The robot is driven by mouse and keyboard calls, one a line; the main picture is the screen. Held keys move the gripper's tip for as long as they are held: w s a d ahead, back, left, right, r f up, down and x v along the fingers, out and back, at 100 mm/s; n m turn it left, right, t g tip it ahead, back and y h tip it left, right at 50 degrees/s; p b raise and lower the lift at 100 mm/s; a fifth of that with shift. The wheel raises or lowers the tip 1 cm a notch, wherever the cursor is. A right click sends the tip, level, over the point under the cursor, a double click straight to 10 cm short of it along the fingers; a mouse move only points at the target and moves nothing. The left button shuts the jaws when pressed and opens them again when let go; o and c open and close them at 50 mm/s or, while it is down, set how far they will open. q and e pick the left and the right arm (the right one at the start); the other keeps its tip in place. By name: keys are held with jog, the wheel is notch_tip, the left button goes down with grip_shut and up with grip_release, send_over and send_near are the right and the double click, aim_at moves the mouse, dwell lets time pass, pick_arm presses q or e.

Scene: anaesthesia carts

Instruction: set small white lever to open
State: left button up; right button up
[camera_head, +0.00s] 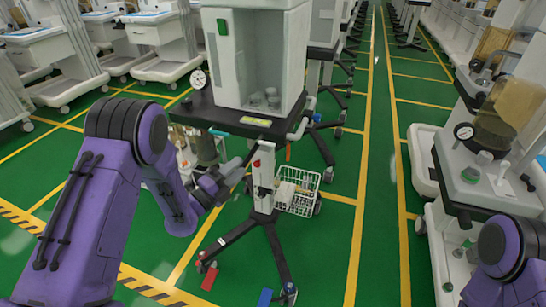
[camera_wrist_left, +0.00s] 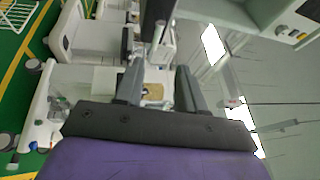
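The near cart (camera_head: 205,108) has a dark top with a white cabinet (camera_head: 262,60) on it. Under its front edge is a white column head (camera_head: 263,165) with a small red part. A small white handle-like piece (camera_head: 298,131) sticks out at the cart top's right corner; I cannot tell for sure whether it is the lever or how it is set. My left gripper (camera_head: 238,168) is just left of the column head, apparently apart from it. In the left wrist view its two fingers (camera_wrist_left: 158,88) are spread, with nothing clearly held between them.
A white wire basket (camera_head: 298,192) hangs right of the column. The cart's dark legs spread over the green floor, with red and blue pedals (camera_head: 265,298). Another cart (camera_head: 480,190) stands at the right, close to my right arm. A clear floor lane (camera_head: 385,180) runs between.

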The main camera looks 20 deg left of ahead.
pick_arm(q)
jog(key=w+d+p, duration=0.1)
jog(key=w+d, duration=0.1)
jog(key=w, duration=0.3)
jog(key=w+d+r+m+p, duration=0.1)
jog(key=w+d, duration=0.2)
jog(key=w, duration=0.2)
jog(key=shift+w+d+r, duration=0.25)
jog(key=shift+w+d, duration=0.05)
jog(key=shift+w, duration=0.1)
grip_shut()
pick_arm(e)
jog(key=shift+w+a+r, duration=0.1)
jog(key=shift+w+r, duration=0.1)
jog(key=shift+r, duration=0.35)
jog(key=shift+w+r, duration=0.15)
jog(key=shift+r, duration=0.35)
